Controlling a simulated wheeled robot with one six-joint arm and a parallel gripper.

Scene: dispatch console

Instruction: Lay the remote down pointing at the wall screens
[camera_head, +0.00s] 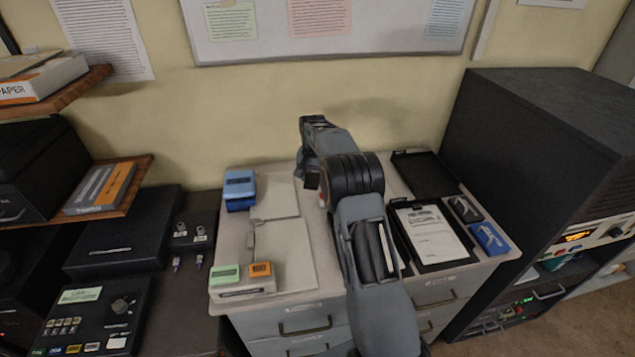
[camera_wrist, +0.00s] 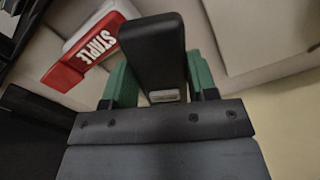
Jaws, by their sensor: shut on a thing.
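In the wrist view my gripper (camera_wrist: 160,85) has green-padded fingers shut on a black, rounded, slab-like object (camera_wrist: 152,42), which looks like the remote. It stands between the fingers, with a small pale patch near its lower end. Its buttons and pointing direction cannot be made out. In the head view my arm reaches over a pale cabinet top (camera_head: 292,290). My own arm hides the fingers and the held object there. No wall screens show in either view.
In the head view, blue boxes (camera_head: 239,190), a folder (camera_head: 280,255), green and orange blocks (camera_head: 243,273) and an open black case (camera_head: 430,235) crowd the top. A dark rack (camera_head: 530,130) rises right.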

